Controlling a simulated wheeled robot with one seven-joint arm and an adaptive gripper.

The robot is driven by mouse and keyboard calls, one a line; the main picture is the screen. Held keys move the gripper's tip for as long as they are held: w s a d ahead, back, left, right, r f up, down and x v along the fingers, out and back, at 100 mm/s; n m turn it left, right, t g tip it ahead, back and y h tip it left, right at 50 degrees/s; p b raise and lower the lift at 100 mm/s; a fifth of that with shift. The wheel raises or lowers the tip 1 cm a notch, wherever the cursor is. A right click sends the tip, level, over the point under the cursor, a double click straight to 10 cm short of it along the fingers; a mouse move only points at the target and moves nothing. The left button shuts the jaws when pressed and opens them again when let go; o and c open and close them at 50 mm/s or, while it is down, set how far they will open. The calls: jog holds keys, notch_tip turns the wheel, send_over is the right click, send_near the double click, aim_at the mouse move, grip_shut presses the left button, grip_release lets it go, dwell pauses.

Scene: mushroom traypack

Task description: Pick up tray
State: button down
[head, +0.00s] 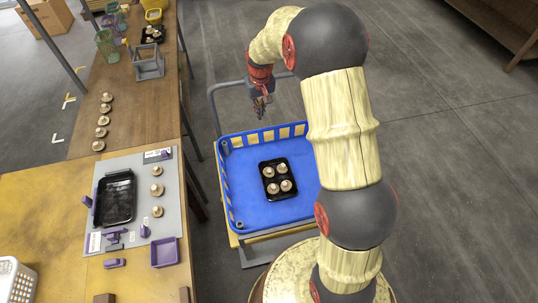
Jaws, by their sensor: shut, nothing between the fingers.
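An empty black tray (115,198) lies on a grey mat (137,242) on the work table at left. A second black tray (267,169) holding several mushrooms sits on the floor of the blue cart (243,201). A third dark tray (163,38), partly filled, lies at the table's far end. My gripper (261,112) hangs pointing down over the back edge of the cart, above and behind the mushroom tray. It is shut and empty, apart from every tray. My arm hides part of the cart's right side.
Mushrooms (157,190) stand in a row beside the empty tray, and more (103,120) line the table beyond. A white basket (12,279) stands front left. Floor right of my arm is clear.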

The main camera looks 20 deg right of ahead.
jog(key=g, duration=0.1)
send_over(273, 161)
jog(key=w, duration=0.8)
notch_tip(273, 161, down, 19)
jog(key=f+b, duration=0.1)
jog(key=f, duration=0.2)
jog(key=f+b, duration=0.1)
jog(key=f, duration=0.3)
jog(key=f+b, duration=0.2)
jog(key=f, duration=0.1)
jog(key=shift+s+f, duration=0.35)
jog(key=shift+s, duration=0.25)
jog(key=shift+s+a+b, duration=0.2)
jog(key=shift+s+b, duration=0.45)
jog(key=shift+s, duration=1)
jog(key=s+p, duration=0.1)
jog(key=s, duration=0.2)
jog(key=s+p, duration=0.1)
jog(key=shift+s+a+r+p, duration=0.15)
jog(key=shift+s+r+p, duration=0.15)
jog(key=shift+s+r, duration=0.1)
jog(key=shift+s+f, duration=0.25)
jog(key=shift+s, duration=0.05)
